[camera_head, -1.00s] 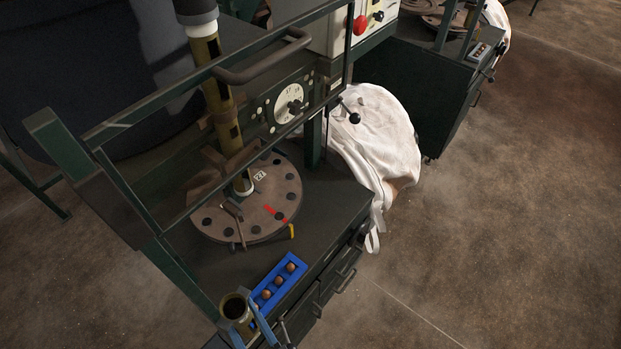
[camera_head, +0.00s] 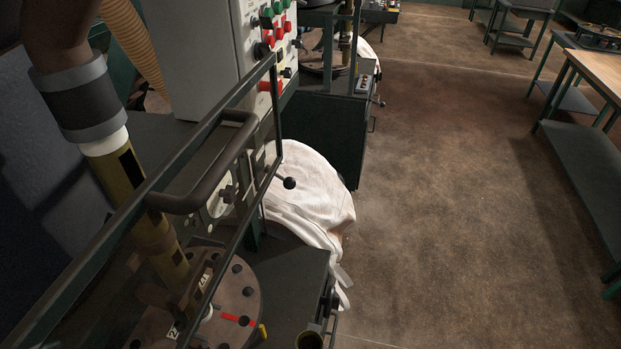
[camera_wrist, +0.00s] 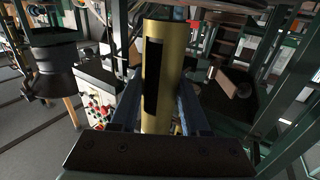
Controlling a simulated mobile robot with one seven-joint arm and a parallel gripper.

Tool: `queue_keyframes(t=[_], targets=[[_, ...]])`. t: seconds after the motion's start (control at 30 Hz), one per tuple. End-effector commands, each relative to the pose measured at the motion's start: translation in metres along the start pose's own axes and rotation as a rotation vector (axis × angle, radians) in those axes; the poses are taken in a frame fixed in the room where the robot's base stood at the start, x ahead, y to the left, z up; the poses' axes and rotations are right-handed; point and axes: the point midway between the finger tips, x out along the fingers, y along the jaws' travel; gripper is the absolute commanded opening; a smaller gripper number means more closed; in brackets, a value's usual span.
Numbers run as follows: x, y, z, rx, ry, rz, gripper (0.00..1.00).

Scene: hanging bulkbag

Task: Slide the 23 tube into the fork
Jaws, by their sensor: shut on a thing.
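A brass tube (camera_wrist: 163,75) with a long dark slot or patch stands in the middle of the wrist view, between the two blue-grey fingers of my gripper (camera_wrist: 155,108). My gripper is shut on it. No number shows on the tube's visible side. I cannot clearly make out the fork in either view.
A machine with a green frame (camera_head: 95,235), a fixed brass column (camera_head: 160,245) and a round plate with holes (camera_head: 240,290) fills the left of the head view. A white bag (camera_head: 310,195) hangs beside it. The floor (camera_head: 460,190) to the right is open.

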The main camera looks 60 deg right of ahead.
Motion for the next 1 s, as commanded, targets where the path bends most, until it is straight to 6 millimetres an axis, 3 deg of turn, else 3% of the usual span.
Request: queue_keyframes(t=[1.0], targets=[[0.045, -0.026, 0.004, 0.000, 0.002, 0.000, 0.00]])
